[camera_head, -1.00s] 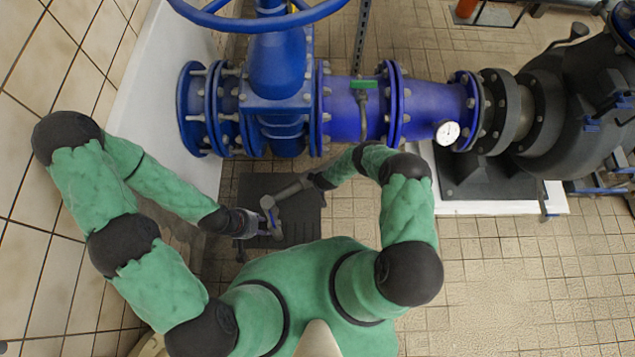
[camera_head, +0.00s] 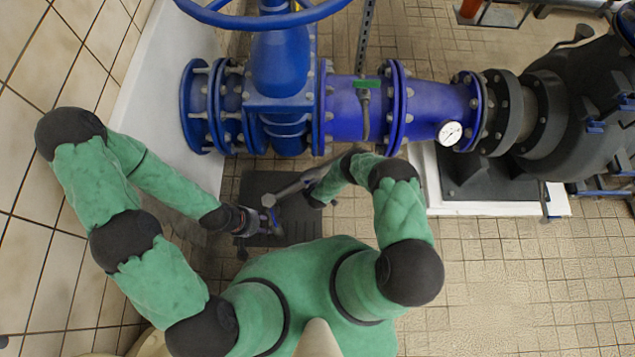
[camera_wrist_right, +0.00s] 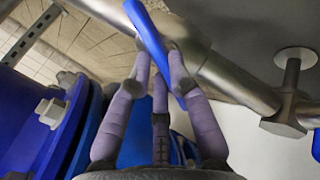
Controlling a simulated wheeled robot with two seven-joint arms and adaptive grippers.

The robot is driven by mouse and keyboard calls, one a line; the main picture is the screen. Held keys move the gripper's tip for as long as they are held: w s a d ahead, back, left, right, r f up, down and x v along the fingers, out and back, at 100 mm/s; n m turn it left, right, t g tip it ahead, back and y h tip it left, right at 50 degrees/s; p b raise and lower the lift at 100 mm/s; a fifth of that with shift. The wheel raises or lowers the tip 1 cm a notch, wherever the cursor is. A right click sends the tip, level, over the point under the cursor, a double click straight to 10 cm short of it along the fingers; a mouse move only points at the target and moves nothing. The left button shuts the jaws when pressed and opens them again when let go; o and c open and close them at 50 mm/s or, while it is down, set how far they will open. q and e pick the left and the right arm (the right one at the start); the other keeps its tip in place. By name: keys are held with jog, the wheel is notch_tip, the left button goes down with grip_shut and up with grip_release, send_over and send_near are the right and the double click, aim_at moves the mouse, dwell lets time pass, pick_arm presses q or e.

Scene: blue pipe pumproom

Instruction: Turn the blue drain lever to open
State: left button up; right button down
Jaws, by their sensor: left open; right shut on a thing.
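The blue drain lever (camera_wrist_right: 148,30) is a flat blue bar in the right wrist view. It runs slantwise in front of a grey metal pipe. My right gripper (camera_wrist_right: 160,52) is shut on the lever, its purple fingers on both sides of it. In the head view, my right wrist (camera_head: 316,194) is beside the grey drain pipe (camera_head: 292,188), and its fingers are hard to make out there. My left gripper (camera_head: 262,221) is open, low over the dark floor plate, near the pipe's lower end. The lever cannot be told clearly in the head view.
The large blue pipe (camera_head: 345,108) with flanges and a blue handwheel (camera_head: 262,20) lies beyond my arms. A small green handle (camera_head: 366,84) and a white gauge (camera_head: 450,133) are on it. The dark pump (camera_head: 575,110) stands right. Tiled floor at lower right is clear.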

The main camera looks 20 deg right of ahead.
jog(key=n, duration=0.2)
jog(key=n+t, duration=0.1)
jog(key=n, duration=0.1)
jog(key=n+t, duration=0.1)
jog(key=n, duration=0.1)
jog(key=shift+s+a+f, duration=0.15)
jog(key=shift+s+f, duration=0.15)
jog(key=shift+s, duration=0.05)
jog(key=shift+n+t, duration=0.3)
jog(key=c, duration=1.1)
grip_release()
jog(key=shift+c, duration=0.2)
jog(key=shift+r, duration=0.15)
jog(key=v, duration=1.2)
jog(key=shift+w, duration=0.1)
